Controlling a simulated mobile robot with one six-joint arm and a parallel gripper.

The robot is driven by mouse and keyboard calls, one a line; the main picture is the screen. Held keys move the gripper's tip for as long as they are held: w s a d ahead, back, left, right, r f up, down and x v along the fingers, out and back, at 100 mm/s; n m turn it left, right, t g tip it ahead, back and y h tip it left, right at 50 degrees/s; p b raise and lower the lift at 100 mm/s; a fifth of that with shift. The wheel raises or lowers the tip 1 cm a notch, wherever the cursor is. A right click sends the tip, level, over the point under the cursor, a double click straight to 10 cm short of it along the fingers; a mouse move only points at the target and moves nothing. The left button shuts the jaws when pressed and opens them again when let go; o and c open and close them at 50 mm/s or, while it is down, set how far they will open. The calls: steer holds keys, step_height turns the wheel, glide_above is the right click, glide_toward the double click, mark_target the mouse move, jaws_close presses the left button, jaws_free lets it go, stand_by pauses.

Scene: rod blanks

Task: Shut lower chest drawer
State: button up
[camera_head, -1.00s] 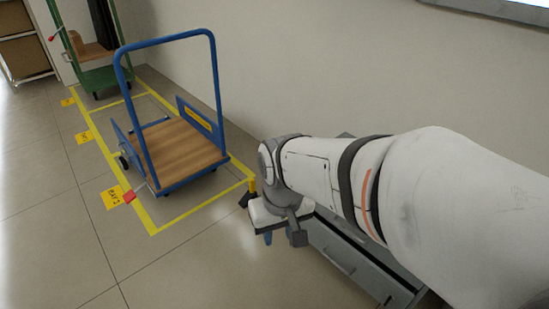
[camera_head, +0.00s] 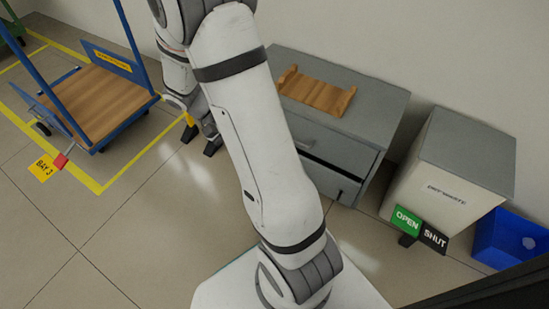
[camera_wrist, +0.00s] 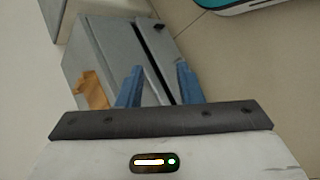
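A grey chest (camera_head: 378,108) stands against the wall, right of my arm in the head view. Its upper drawer (camera_head: 335,146) looks shut. The lower drawer (camera_head: 343,190) stands out a little, with a dark gap above its front; my arm hides its left part. In the wrist view the chest (camera_wrist: 105,45) lies ahead, with a dark gap (camera_wrist: 152,58) along a drawer front. My gripper (camera_head: 199,141) is left of the chest, above the floor. In the wrist view my gripper (camera_wrist: 158,72) has its blue fingers apart with nothing held between them.
A wooden tray (camera_head: 315,92) sits on the chest. Right of it stand a waste bin (camera_head: 455,155) with OPEN and SHUT signs (camera_head: 421,229) in front and a blue bin (camera_head: 510,240). A blue trolley (camera_head: 100,100) stands at left in yellow floor lines. Floor between is clear.

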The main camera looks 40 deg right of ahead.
steer(key=w+d+f+h+b, duration=0.1)
steer(key=w+d+f+h, duration=0.25)
steer(key=f, duration=0.65)
steer(key=w+d+f+h+b, duration=0.15)
steer(key=d+f+h, duration=0.25)
steer(key=f, duration=0.5)
step_height(320, 180, down, 20)
steer(key=d+n+t+h, duration=0.3)
steer(key=t+h, duration=0.1)
steer(key=t, duration=0.1)
steer(key=d+b, duration=0.1)
steer(key=d, duration=0.1)
steer(key=d+b, duration=0.1)
steer(key=d, duration=0.1)
steer(key=s+d+b, duration=0.1)
steer(key=d, duration=0.2)
steer(key=shift+r, duration=0.1)
steer(key=shift+c, duration=0.2)
jaws_close()
